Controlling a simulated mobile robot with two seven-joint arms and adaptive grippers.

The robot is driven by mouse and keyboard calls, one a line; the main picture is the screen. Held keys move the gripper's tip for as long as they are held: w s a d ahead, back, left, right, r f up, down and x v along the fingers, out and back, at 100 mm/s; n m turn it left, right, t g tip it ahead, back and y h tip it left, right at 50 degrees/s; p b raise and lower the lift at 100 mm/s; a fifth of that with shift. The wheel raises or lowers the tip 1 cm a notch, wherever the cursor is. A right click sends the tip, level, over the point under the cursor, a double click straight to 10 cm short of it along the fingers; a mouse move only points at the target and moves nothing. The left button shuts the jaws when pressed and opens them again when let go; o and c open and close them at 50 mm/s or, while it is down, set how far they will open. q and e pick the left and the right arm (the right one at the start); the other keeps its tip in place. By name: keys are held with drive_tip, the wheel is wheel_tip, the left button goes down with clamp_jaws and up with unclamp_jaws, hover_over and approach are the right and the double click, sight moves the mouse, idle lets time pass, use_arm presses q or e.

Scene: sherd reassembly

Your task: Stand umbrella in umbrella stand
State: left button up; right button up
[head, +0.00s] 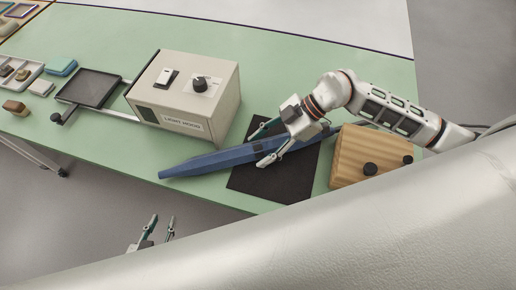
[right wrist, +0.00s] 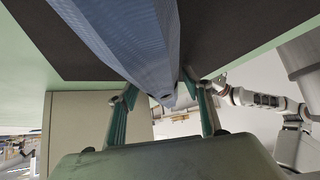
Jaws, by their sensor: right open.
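A folded blue umbrella (head: 210,161) lies slantwise over a black mat (head: 285,181), its pointed left end reaching towards the table's front edge. My right gripper (head: 257,150) is open above the umbrella, with one finger on each side of it near a dark band. In the right wrist view the umbrella (right wrist: 135,40) runs between the two teal fingers (right wrist: 163,88); whether they touch it I cannot tell. My left gripper (head: 163,219) is open and empty, low in front of the table and apart from the umbrella. No umbrella stand is in view.
A beige control box (head: 185,90) stands just behind and left of the umbrella. A wooden block with black knobs (head: 350,155) is right of the mat. A dark tray (head: 90,88) and small pieces lie at the left. The green table (head: 300,55) is clear at the back.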

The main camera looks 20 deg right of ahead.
clamp_jaws()
drive_tip(key=shift+r, duration=0.1)
